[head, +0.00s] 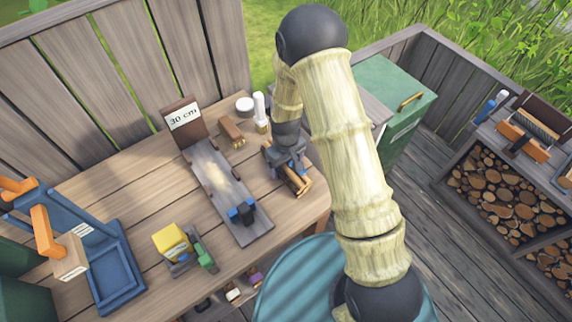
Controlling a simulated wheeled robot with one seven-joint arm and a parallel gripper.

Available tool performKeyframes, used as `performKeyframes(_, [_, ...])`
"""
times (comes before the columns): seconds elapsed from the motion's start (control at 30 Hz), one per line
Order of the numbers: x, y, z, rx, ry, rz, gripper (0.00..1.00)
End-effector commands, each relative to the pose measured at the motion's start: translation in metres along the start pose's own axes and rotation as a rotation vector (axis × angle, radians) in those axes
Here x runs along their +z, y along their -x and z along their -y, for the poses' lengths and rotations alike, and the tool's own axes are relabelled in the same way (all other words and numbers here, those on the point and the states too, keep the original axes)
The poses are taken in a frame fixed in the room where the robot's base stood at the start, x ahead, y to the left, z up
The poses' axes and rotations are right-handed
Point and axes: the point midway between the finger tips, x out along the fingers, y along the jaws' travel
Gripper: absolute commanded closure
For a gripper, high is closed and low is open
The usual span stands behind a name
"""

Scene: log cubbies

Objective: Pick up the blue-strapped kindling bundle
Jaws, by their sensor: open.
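A bundle of light-brown wood sticks (300,184) lies on the wooden table near its right edge. My gripper (286,166) is directly over it, pointing down, with its dark fingers around or just above the sticks. The jaws are open.
A board with a "30 cm" sign (184,117) and a blue-black piece (242,212) lies left of the bundle. Log cubbies (500,185) stand right.

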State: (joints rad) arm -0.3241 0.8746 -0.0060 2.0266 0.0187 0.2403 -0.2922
Motion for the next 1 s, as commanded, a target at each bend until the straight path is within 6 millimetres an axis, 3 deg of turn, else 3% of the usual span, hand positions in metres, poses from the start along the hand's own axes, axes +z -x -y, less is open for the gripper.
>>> performKeyframes(0.03, [0.0,0.0,0.0,0.0,0.0,0.0,0.17])
performKeyframes(0.33, [0.0,0.0,0.0,0.0,0.0,0.0,0.75])
performKeyframes(0.67, [-0.001,0.005,0.0,0.001,0.0,-0.003,0.75])
performKeyframes(0.87, [-0.001,0.027,0.0,0.001,0.0,-0.005,0.75])
performKeyframes(1.0, [-0.002,0.052,-0.001,0.002,0.0,-0.006,0.75])
